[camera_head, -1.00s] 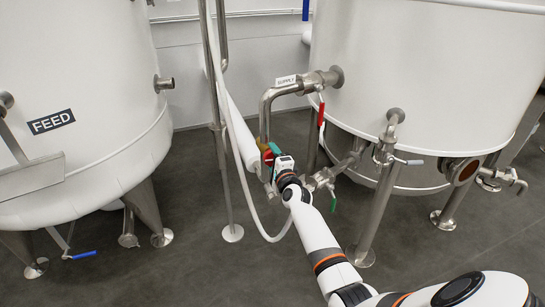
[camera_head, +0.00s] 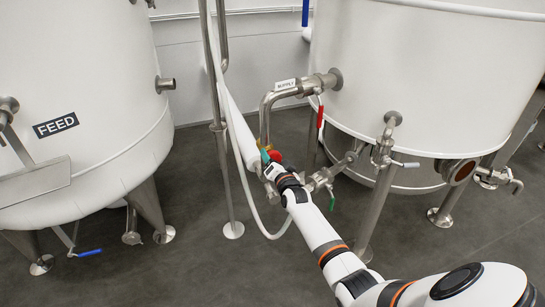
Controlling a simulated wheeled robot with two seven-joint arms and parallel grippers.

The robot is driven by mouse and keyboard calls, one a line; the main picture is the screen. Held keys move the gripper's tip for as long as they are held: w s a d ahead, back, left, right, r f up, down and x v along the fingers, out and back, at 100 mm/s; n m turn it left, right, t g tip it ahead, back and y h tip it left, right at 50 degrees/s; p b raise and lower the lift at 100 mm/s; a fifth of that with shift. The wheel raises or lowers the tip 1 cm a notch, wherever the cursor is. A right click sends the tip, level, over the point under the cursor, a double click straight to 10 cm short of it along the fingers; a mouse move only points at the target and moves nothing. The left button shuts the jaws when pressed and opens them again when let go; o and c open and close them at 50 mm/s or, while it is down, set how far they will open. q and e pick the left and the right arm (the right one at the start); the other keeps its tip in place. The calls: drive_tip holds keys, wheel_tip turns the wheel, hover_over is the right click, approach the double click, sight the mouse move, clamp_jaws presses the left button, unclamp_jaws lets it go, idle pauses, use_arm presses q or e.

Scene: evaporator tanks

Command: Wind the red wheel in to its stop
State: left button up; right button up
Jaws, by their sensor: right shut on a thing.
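The red wheel (camera_head: 275,156) shows as a small red patch at the foot of the pipe marked SUPPLY (camera_head: 285,86), left of the right-hand tank. Most of it is hidden behind my right gripper (camera_head: 267,158). That gripper reaches in from the lower right and is shut on the wheel, with a teal finger part showing at the wheel's left side. The wheel's exact position on its stem cannot be seen. My left gripper is not in view.
A white hose (camera_head: 238,130) and steel uprights stand just left of the wheel. A red-handled valve (camera_head: 320,116) and a green-handled valve (camera_head: 331,203) are close on the right. The FEED tank (camera_head: 105,90) fills the left. Grey floor is clear in front.

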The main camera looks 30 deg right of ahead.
drive_tip(key=n+p, duration=0.1)
drive_tip(key=n, duration=0.5)
drive_tip(key=shift+f+n+p, duration=0.1)
drive_tip(key=shift+n+p, duration=0.2)
drive_tip(key=shift+p, duration=0.05)
drive_tip(key=n, duration=0.2)
drive_tip(key=shift+n, duration=0.3)
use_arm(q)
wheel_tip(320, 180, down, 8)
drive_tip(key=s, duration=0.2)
use_arm(e)
drive_tip(key=n, duration=0.2)
drive_tip(key=shift+n, duration=0.4)
drive_tip(key=n, duration=0.3)
drive_tip(key=shift+f+n, duration=0.1)
drive_tip(key=shift+n, duration=0.7)
drive_tip(key=n+b, duration=0.2)
drive_tip(key=n, duration=0.2)
drive_tip(key=shift+n, duration=0.4)
use_arm(q)
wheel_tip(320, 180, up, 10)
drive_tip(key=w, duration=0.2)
drive_tip(key=shift+b, duration=0.3)
use_arm(e)
drive_tip(key=shift+n, duration=1)
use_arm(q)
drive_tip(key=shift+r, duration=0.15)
use_arm(e)
drive_tip(key=o, duration=0.9)
